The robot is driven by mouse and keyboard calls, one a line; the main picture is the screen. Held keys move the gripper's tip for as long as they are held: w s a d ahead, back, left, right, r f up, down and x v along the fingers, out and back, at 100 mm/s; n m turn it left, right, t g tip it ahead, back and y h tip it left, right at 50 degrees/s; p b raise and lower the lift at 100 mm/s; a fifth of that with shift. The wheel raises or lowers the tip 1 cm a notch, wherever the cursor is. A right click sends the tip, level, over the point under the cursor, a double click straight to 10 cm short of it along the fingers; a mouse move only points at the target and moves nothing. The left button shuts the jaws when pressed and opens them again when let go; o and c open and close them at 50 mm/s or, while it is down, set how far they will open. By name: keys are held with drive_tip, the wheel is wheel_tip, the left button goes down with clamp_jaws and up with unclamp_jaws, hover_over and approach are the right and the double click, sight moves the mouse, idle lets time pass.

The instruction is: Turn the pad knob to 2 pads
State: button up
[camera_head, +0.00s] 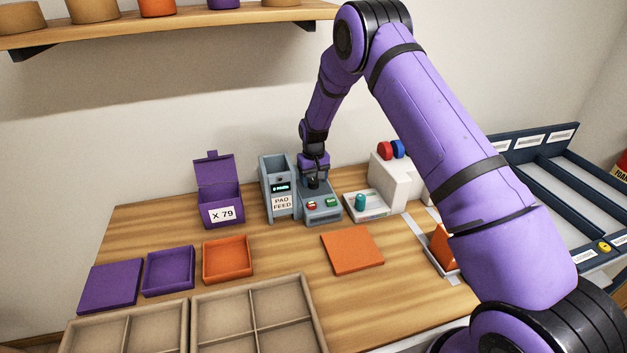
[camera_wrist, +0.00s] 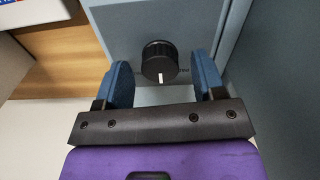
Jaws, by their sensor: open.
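The pad knob (camera_wrist: 159,62) is a black ribbed dial with a white pointer mark, on a grey-blue panel in the wrist view. Its pointer faces down in that view; the lettering beside it is mostly hidden. My gripper (camera_wrist: 164,82) is open, with one blue finger on each side of the knob and visible gaps to it. In the head view my gripper (camera_head: 313,183) is over the grey pad feed machine (camera_head: 280,180), which bears a "PAD FEED" label and a small lit display too small to read. The knob itself is hidden there by my arm.
A lower grey console (camera_head: 325,218) with red and green buttons stands beside the feeder. A purple box (camera_head: 221,203) labelled X 79 is to the left. A white block (camera_head: 388,180) and teal cylinder (camera_head: 360,201) are to the right. An orange sheet (camera_head: 352,251) lies in front.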

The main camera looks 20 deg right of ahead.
sight(314, 180)
wheel_tip(314, 180, up, 10)
idle(0.4)
drive_tip(key=shift+r, duration=0.1)
